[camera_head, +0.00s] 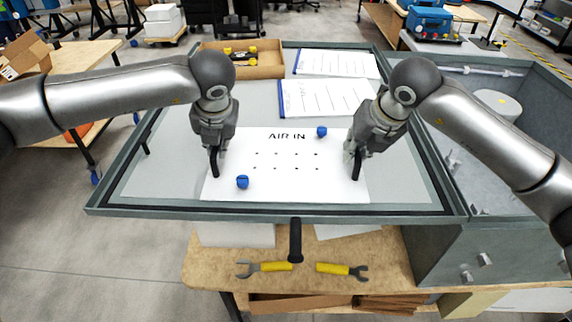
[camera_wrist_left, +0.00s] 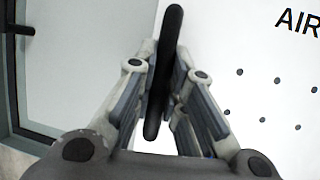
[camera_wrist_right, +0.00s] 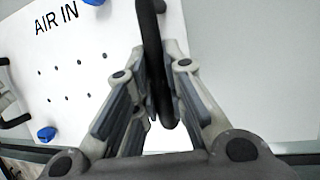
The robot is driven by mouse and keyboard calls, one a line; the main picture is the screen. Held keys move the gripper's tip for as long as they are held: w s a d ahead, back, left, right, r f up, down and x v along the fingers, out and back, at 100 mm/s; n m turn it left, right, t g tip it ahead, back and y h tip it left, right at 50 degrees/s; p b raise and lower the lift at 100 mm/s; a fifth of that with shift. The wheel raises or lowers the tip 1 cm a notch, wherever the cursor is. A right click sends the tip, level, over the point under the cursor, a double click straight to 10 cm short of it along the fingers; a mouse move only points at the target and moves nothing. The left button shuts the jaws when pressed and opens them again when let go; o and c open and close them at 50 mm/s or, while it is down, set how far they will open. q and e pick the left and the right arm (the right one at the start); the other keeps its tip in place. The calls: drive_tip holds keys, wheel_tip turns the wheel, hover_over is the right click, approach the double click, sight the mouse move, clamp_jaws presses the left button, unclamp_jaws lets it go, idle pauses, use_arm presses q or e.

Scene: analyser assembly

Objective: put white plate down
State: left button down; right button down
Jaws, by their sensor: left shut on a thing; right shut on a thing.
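The white plate (camera_head: 285,185) is marked "AIR IN" and has rows of small holes, two blue knobs and a black handle at each side. It lies flat over the grey panel in the head view; I cannot tell whether it touches the panel. My left gripper (camera_head: 214,160) is shut on the plate's left black handle (camera_wrist_left: 164,75). My right gripper (camera_head: 356,160) is shut on the right black handle (camera_wrist_right: 152,60). One blue knob (camera_head: 242,182) is at the plate's front left, the other (camera_head: 321,131) at its back right.
The grey panel (camera_head: 130,185) has a raised dark frame. Two yellow-handled wrenches (camera_head: 335,269) lie on the wooden bench in front. An open grey housing (camera_head: 500,150) stands at right.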

use_arm(q)
drive_tip(key=shift+f, duration=0.3)
use_arm(e)
drive_tip(key=shift+f, duration=0.25)
use_arm(q)
drive_tip(key=c, duration=1.5)
unclamp_jaws()
drive_tip(key=shift+r, duration=0.1)
use_arm(e)
drive_tip(key=c, duration=1.5)
unclamp_jaws()
drive_tip(key=shift+r, duration=0.1)
drive_tip(key=shift+r, duration=0.15)
use_arm(q)
drive_tip(key=v, duration=1.2)
drive_tip(key=shift+a, duration=0.1)
use_arm(e)
drive_tip(key=v, duration=1.1)
drive_tip(key=shift+s+d+r, duration=0.1)
drive_tip(key=shift+s+r, duration=0.15)
drive_tip(key=shift+r, duration=0.05)
